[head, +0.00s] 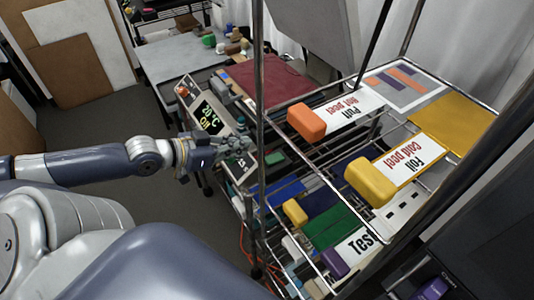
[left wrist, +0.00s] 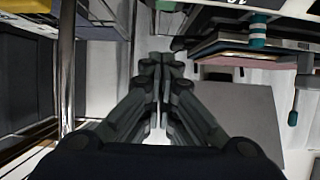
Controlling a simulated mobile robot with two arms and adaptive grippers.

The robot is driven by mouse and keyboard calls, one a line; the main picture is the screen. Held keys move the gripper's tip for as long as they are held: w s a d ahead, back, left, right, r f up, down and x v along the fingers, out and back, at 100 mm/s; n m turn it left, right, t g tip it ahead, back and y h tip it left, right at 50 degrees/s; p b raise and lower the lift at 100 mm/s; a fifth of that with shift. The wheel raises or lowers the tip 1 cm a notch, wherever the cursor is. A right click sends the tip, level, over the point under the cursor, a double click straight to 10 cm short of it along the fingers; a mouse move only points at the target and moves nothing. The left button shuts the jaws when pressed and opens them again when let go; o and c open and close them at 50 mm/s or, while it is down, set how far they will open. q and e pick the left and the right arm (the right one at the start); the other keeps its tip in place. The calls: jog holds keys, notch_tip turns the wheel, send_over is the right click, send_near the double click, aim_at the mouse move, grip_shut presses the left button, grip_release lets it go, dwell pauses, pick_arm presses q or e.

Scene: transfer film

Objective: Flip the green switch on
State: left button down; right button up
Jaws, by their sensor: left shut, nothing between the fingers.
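A control panel with a display (head: 209,117) reading "20°C" and "Off" faces me, left of the wire rack, in the head view. I cannot make out a green switch on it; my left gripper covers part of the panel's lower area. My left gripper (head: 240,143) reaches in from the left, just below the display, close to the panel; I cannot tell whether it touches. In the left wrist view the gripper (left wrist: 161,62) is shut, its fingers together with nothing between them. My right gripper is not in view.
A wire rack (head: 294,134) with upright posts stands right of the gripper. It holds an orange block (head: 306,121), a yellow block (head: 370,182) and labelled sheets. A dark red pad (head: 270,80) lies behind the panel. A grey table (head: 177,58) is further back.

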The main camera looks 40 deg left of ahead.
aim_at(267, 164)
pick_arm(q)
jog(key=shift+w, duration=0.1)
jog(key=shift+b+x, duration=1)
jog(key=shift+x, duration=1.25)
jog(key=x, duration=0.5)
jog(key=shift+w+d+f, duration=0.1)
jog(key=shift+w+f, duration=0.05)
jog(key=shift+f, duration=0.15)
jog(key=shift+s+f, duration=0.25)
jog(key=shift+f, duration=0.6)
jog(key=shift+s+f, duration=0.2)
jog(key=shift+f, duration=0.7)
